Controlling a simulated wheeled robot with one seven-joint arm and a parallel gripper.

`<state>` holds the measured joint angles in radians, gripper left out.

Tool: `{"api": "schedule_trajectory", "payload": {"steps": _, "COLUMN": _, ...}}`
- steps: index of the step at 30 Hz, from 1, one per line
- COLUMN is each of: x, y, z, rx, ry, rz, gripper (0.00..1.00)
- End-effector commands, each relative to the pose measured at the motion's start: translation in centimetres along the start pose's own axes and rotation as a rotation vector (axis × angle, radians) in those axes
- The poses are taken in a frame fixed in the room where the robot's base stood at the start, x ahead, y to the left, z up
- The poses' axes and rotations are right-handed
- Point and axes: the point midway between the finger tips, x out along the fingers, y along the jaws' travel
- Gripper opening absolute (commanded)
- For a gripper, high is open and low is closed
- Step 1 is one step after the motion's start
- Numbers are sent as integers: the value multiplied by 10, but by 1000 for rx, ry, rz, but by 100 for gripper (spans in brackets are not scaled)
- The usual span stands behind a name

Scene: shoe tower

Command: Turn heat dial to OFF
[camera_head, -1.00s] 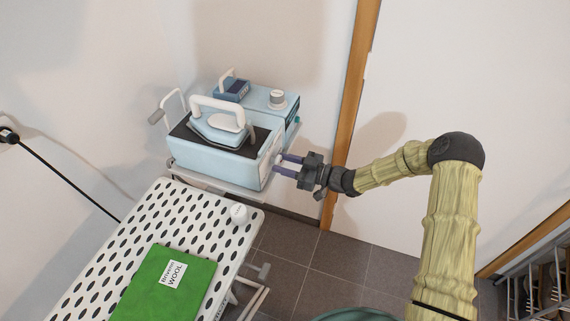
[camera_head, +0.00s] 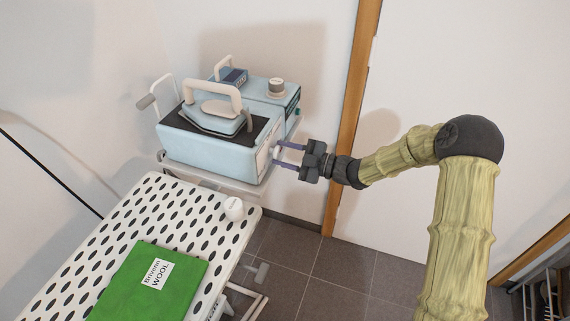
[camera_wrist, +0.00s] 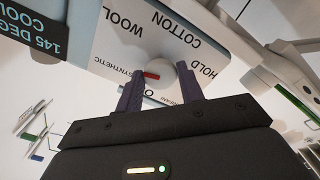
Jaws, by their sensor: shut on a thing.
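The heat dial is a small pale round knob (camera_wrist: 170,76) with a red pointer mark, on the side panel (camera_wrist: 145,45) of the light-blue iron station (camera_head: 205,150). The panel reads WOOL, COTTON, HOLD and SYNTHETIC; lettering below the dial is partly hidden by my gripper. The red mark points left in the wrist view, toward the end of SYNTHETIC. My gripper (camera_wrist: 162,73) has its two purple fingers shut on the dial, one on each side. In the head view my gripper (camera_head: 276,153) reaches the station's right side, where the dial is mostly hidden.
The iron (camera_head: 215,112) rests on top of the station. A perforated ironing board (camera_head: 150,205) stands in front, bearing a green cloth labelled WOOL (camera_head: 150,285) and a white knob-like object (camera_head: 233,208). A wooden door frame (camera_head: 350,110) stands behind my arm.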

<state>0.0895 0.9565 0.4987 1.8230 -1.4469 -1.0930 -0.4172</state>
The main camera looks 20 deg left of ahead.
Motion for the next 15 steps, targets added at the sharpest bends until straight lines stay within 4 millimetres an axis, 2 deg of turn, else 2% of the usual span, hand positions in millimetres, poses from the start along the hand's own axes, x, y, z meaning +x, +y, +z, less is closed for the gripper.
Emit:
{"api": "schedule_trajectory", "payload": {"steps": 1, "x": 0, "y": -5, "z": 5, "rx": -46, "ry": 1, "rz": -2, "gripper": 15}}
{"api": "schedule_trajectory", "payload": {"steps": 15, "x": 0, "y": -5, "z": 6, "rx": -494, "ry": 0, "rz": -2, "gripper": 15}}
